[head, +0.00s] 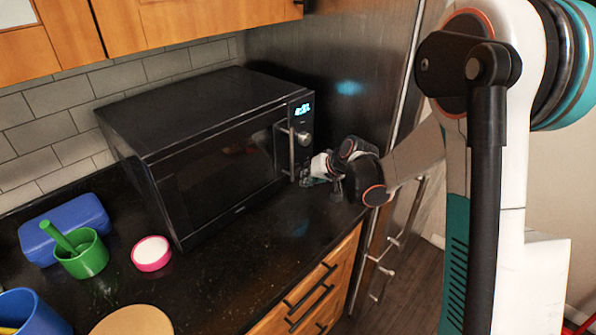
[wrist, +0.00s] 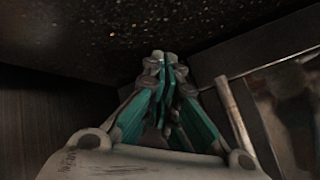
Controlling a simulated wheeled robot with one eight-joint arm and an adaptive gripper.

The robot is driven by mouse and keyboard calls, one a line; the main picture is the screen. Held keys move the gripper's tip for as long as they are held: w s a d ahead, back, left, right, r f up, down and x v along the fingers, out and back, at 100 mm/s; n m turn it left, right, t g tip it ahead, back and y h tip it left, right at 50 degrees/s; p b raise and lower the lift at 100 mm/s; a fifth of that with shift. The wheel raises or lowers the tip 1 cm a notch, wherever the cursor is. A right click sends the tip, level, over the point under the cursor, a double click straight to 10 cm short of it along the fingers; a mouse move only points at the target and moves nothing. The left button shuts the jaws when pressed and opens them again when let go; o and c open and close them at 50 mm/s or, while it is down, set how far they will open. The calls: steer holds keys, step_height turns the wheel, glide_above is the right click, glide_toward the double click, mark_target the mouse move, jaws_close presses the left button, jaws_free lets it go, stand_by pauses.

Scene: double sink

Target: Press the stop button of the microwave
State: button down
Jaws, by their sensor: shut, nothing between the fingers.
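The black microwave (head: 220,155) stands on the dark counter with its door shut. Its control panel (head: 302,125) is on the right of its front, with a lit blue display and a round knob below. The stop button itself is too small or hidden to tell. My gripper (head: 306,181) is at the lower right of the microwave front, close to the lower panel; I cannot tell whether it touches. In the wrist view my gripper (wrist: 165,62) has its teal fingers together with nothing between them. The door handle (wrist: 234,115) shows just right of the fingers in the wrist view.
A tall dark steel fridge (head: 345,85) stands right of the microwave. A blue box (head: 78,218), a green cup (head: 84,257), a pink-and-white round container (head: 151,253) and a round board (head: 130,322) are at the counter's left.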

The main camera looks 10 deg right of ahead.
steer(key=shift+s, duration=0.1)
steer(key=shift+s+d, duration=0.75)
steer(key=shift+s, duration=0.25)
steer(key=shift+s+d, duration=0.7)
steer(key=shift+s, duration=0.25)
steer(key=s+a+r+n+h, duration=0.1)
steer(key=s+r+h, duration=0.1)
steer(key=s+r, duration=0.7)
steer(key=s+a+r+h, duration=0.1)
steer(key=s+r, duration=0.4)
steer(key=s, duration=0.8)
steer(key=s+d+h, duration=0.1)
steer(key=s, duration=0.8)
steer(key=shift+s+d+f, duration=0.2)
steer(key=shift+d+f, duration=0.05)
steer(key=shift+f, duration=0.15)
